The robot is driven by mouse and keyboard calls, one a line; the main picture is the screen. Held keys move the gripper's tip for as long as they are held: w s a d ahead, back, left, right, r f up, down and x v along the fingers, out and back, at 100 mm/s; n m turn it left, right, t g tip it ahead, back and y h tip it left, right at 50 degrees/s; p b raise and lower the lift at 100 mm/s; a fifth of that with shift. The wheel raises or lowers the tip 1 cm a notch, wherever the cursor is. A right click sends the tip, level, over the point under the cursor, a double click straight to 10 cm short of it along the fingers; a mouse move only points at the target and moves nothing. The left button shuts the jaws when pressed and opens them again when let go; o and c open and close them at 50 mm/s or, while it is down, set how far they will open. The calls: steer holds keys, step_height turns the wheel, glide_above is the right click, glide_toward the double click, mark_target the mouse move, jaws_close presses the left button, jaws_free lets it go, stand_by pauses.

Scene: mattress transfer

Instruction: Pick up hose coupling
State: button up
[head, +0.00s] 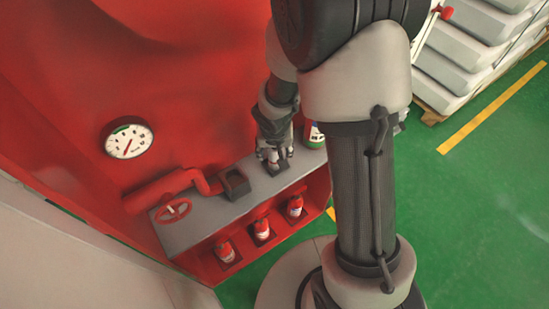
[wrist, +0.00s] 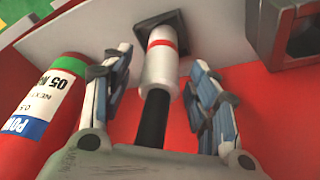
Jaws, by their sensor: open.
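The hose coupling (wrist: 160,68) is a pale silver cylinder with a red band, standing on a dark square base on the grey shelf. A black hose-like part runs from it towards my wrist in the wrist view. My gripper (wrist: 160,62) is open, with one finger on each side of the coupling. Gaps show between both fingers and the coupling, so neither seems to touch it. In the head view my gripper (head: 272,152) is low over the shelf, and the coupling is mostly hidden by it.
A red extinguisher with a label (wrist: 45,108) stands close to the left finger in the wrist view. A dark open box (head: 235,184) sits on the shelf (head: 190,232), near a red valve wheel (head: 174,211). Small extinguishers (head: 262,229) stand below.

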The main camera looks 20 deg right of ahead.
steer(key=shift+r, duration=0.1)
jaws_close()
stand_by(0.6)
